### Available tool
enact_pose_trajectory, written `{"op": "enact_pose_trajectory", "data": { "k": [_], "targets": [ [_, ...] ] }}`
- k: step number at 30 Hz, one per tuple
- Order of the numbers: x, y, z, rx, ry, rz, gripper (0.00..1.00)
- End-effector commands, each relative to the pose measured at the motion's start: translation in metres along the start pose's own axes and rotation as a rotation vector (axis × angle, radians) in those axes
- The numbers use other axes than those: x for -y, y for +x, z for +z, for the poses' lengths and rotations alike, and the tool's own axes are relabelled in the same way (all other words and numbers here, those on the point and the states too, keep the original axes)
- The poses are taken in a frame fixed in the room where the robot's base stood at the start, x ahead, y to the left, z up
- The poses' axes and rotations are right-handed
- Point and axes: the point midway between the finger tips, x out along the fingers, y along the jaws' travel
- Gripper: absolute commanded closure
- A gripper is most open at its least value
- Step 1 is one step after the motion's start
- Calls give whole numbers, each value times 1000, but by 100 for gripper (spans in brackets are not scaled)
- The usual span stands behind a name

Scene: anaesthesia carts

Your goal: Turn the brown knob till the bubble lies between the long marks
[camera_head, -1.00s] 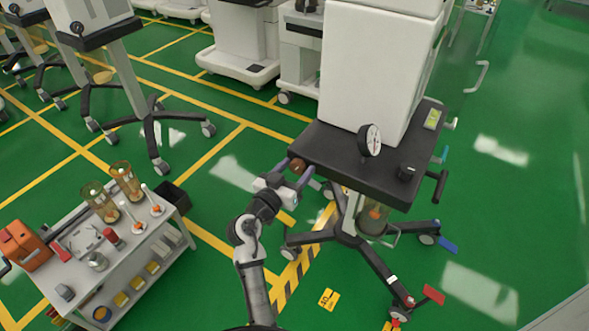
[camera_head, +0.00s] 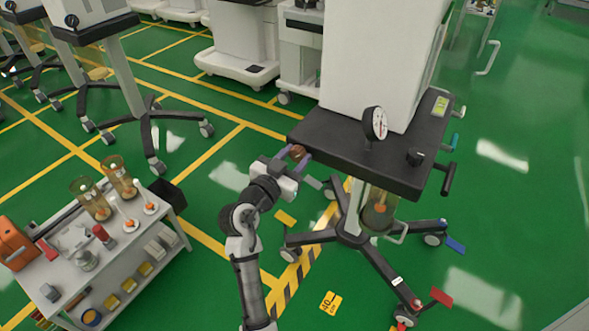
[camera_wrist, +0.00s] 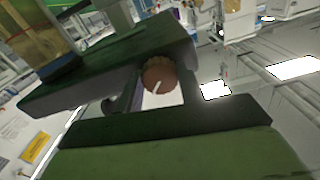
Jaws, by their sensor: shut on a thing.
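The brown knob (camera_head: 297,152) sits at the left edge of the dark shelf (camera_head: 335,147) of the cart. In the wrist view the knob (camera_wrist: 159,76) is a ribbed disc with a white line running down from its middle. My gripper (camera_head: 295,157) is shut on the knob, one finger on each side. A small yellow-green level (camera_head: 440,106) lies at the right back of the shelf. Its bubble and marks are too small to make out.
A round dial (camera_head: 375,123) and a dark knob (camera_head: 415,157) stand on the shelf. A white trolley (camera_head: 150,280) with jars and tools is at the left. The cart's legs, wheels and coloured pedals spread below. Green floor is clear at the right.

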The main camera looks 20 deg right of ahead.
Motion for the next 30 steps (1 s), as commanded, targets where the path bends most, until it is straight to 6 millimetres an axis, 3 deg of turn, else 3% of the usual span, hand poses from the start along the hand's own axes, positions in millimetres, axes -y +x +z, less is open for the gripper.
{"op": "enact_pose_trajectory", "data": {
  "k": [1,9,21,22,26,30],
  "targets": [
    [-1,0,7,-3,32,0,86],
    [-1,0,3,0,152,0,86],
    [0,0,0,2,170,0,86],
    [0,0,0,2,170,0,60],
    [0,0,0,1,170,0,43],
    [0,0,0,1,170,0,41]
  ]
}}
